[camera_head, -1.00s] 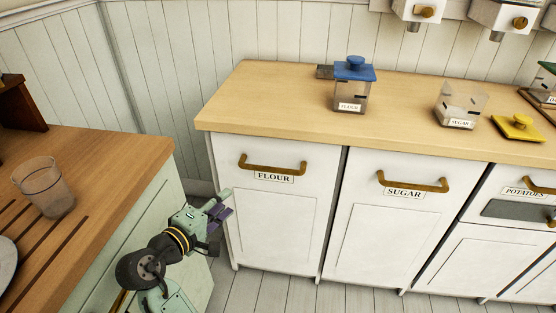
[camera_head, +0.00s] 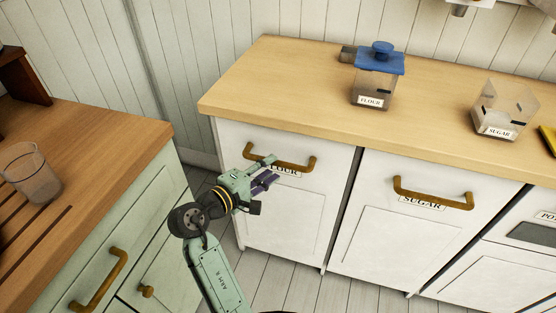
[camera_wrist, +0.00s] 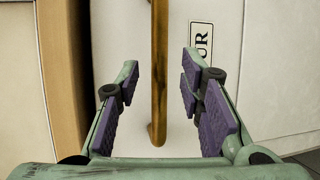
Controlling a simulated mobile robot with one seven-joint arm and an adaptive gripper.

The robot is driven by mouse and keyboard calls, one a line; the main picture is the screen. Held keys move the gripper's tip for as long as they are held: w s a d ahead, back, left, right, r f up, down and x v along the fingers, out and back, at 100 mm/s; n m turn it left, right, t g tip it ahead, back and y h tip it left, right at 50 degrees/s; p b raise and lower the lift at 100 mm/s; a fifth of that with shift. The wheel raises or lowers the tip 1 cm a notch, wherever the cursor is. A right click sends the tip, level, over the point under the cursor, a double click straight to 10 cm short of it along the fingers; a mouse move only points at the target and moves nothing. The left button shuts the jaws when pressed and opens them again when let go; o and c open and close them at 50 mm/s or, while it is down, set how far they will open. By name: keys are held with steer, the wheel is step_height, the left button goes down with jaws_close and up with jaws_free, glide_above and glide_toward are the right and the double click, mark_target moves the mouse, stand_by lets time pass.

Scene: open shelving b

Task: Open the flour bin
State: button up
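The flour bin (camera_head: 257,215) is a white cabinet front under the wooden counter, shut, with a brass bar handle (camera_head: 293,165) near its top. Its FLOUR label is partly covered by my gripper in the head view. The handle runs between the fingers, with a gap to each; the label (camera_wrist: 201,43) shows beside the right finger.
The sugar bin (camera_head: 404,244) stands to the right. A flour jar with a blue lid (camera_head: 376,85) and an open sugar jar (camera_head: 497,112) stand on the counter. A green cabinet (camera_head: 105,255) with a glass (camera_head: 33,174) on top is at the left.

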mark_target(275, 165)
steer(key=shift+p+x, duration=0.3)
steer(key=shift+x, duration=1.75)
steer(key=shift+c, duration=0.4)
jaws_close()
